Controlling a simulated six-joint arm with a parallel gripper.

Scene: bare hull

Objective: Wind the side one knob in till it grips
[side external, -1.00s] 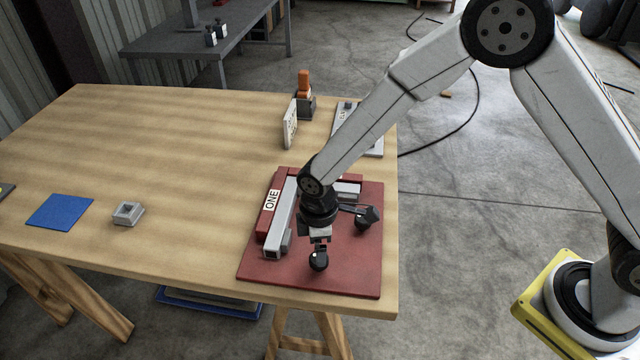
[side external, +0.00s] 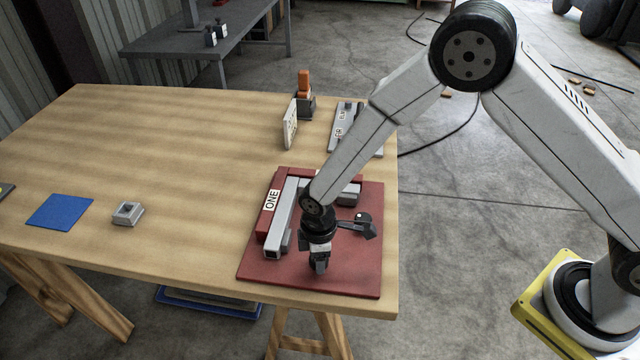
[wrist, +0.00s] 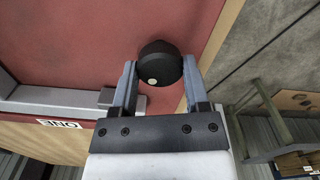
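A red fixture plate (side external: 350,278) lies at the table's front right corner, with a label reading ONE (side external: 271,200) on its left block. In the wrist view, a round black knob (wrist: 160,66) with a pale dot sits near the plate's edge. My gripper (wrist: 158,72) has one finger on each side of it, very close to its rim. I cannot tell if both fingers press on it. In the side view my gripper (side external: 319,268) points down and hides most of this knob.
Grey bars (side external: 283,222) lie on the plate just left of and behind my gripper. An orange-topped block (side external: 304,92) and a white plaque (side external: 290,124) stand behind. A small grey block (side external: 128,213) and a blue mat (side external: 60,211) lie left. The table's middle is clear.

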